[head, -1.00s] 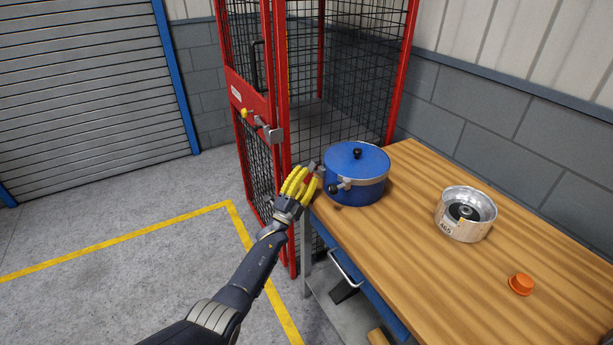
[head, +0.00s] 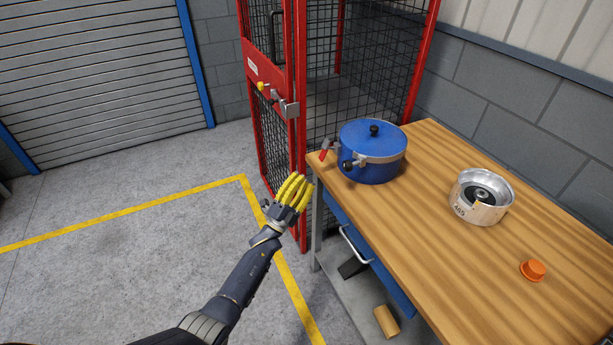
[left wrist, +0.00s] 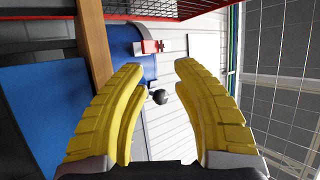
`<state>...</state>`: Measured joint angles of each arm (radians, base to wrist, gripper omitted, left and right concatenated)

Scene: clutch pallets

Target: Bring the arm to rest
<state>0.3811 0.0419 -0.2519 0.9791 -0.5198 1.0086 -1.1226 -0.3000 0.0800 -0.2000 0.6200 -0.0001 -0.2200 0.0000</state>
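My left gripper (head: 297,190) has yellow fingers and hangs in the air left of the table's corner, below and left of the blue pot. In the left wrist view its fingers (left wrist: 160,75) are spread apart with nothing between them. The blue pot (head: 371,150) with a lid, black knob and a red-tipped clamp lever stands upright on the wooden table (head: 440,260). The pot also shows in the left wrist view (left wrist: 125,45), beyond the fingertips and apart from them. My right gripper is in neither view.
A red mesh cage (head: 272,85) stands behind and left of the table. A silver cylinder marked 465 (head: 480,197) and an orange cap (head: 533,270) sit on the table. A blue drawer (head: 365,255) is under the tabletop. The floor at left is clear.

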